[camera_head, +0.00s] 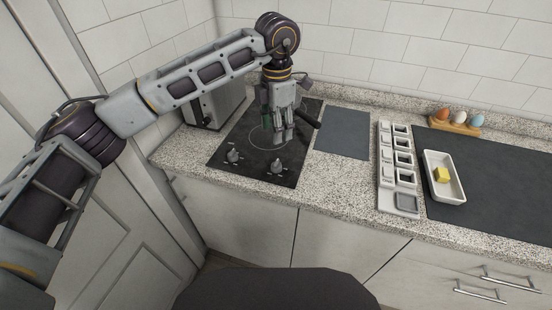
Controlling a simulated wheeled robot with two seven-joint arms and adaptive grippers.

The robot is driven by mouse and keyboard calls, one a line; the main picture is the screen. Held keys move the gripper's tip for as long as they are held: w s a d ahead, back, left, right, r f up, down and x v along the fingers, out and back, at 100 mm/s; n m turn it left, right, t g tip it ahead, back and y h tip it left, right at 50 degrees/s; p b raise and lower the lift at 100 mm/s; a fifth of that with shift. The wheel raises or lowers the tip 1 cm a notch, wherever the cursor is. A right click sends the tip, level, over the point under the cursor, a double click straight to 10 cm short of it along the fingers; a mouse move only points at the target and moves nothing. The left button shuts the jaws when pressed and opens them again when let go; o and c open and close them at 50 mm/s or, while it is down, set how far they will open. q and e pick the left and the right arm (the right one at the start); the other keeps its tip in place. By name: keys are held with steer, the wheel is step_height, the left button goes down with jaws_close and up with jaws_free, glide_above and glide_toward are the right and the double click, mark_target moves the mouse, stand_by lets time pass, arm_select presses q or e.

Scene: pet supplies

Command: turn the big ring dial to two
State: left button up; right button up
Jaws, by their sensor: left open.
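A black cooktop (222,163) is set into the speckled counter. Two small grey dials stand at its front edge, a left dial (233,156) and a right dial (277,166). Their markings are too small to read, so I cannot tell which one is the big ring dial or where either points. A thin pale ring (252,139) is drawn on the cooktop behind them. My left gripper (283,141) points down over the cooktop, behind the right dial and apart from it. It is open and seems empty. My right gripper is out of view.
A dark handle-like part (308,118) shows right beside my left gripper. A grey metal box (215,107) stands behind left. A dark mat (342,134), a white slotted panel (383,196), a white dish (443,194) with a yellow block and an egg rack (454,127) lie to the right.

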mark_target(277, 163)
arm_select(q)
steer(key=shift+s+r, duration=0.1)
steer(key=shift+s, duration=0.05)
step_height(277, 163, down, 13)
steer(key=shift+r+p, duration=0.1)
steer(key=shift+p, duration=0.2)
steer(key=shift+f, duration=0.55)
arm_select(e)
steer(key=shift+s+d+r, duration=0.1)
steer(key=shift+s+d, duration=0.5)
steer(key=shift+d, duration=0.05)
